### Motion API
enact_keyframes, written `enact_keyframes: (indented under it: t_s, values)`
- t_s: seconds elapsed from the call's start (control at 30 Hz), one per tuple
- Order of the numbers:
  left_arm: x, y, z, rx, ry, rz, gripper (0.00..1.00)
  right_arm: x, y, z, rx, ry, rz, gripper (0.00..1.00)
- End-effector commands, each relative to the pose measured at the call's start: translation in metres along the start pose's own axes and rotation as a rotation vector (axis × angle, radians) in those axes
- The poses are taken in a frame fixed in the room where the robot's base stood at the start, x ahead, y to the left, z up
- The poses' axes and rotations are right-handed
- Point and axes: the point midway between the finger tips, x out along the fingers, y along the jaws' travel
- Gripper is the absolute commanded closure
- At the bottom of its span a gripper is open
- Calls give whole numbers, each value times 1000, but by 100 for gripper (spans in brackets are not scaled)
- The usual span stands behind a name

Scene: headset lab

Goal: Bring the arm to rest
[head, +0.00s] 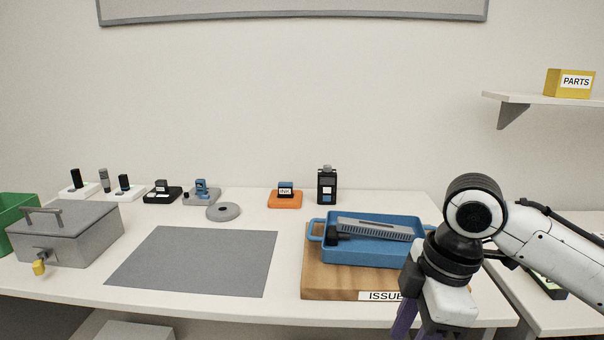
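My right arm comes in from the right, and its wrist hangs over the front right of the table. My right gripper (406,322) points down past the table's front edge, and its purple fingers are cut off by the bottom of the picture. I cannot tell whether it is open or shut, or whether it holds anything. My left arm and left gripper are not in view.
Just left of my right wrist, a blue tray (345,256) holding a grey slotted device (375,230) sits on a wooden board (330,284) labelled ISSUE. A grey mat (195,262) lies clear. A grey metal box (75,235) stands left; small devices line the back.

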Motion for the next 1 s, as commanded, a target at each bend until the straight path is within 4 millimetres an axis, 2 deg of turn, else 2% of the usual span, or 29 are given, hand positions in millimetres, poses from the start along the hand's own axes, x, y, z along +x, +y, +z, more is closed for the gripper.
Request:
enact_keyframes:
  t_s: [0.17,0.4,0.57,0.67,0.77,0.87,1.0]
  values:
    - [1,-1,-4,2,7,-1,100,46,-1,-29,55,117,10,53]
    - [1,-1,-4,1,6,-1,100,128,-6,-77,247,373,49,53]
    - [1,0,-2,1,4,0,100,178,-14,-90,439,528,91,53]
    - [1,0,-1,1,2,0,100,207,-22,-86,572,602,126,53]
    - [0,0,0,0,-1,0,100,236,-33,-72,710,651,171,53]
    - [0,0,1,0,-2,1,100,264,-50,-47,845,673,226,53]
    - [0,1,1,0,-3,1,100,298,-87,0,1010,660,319,53]
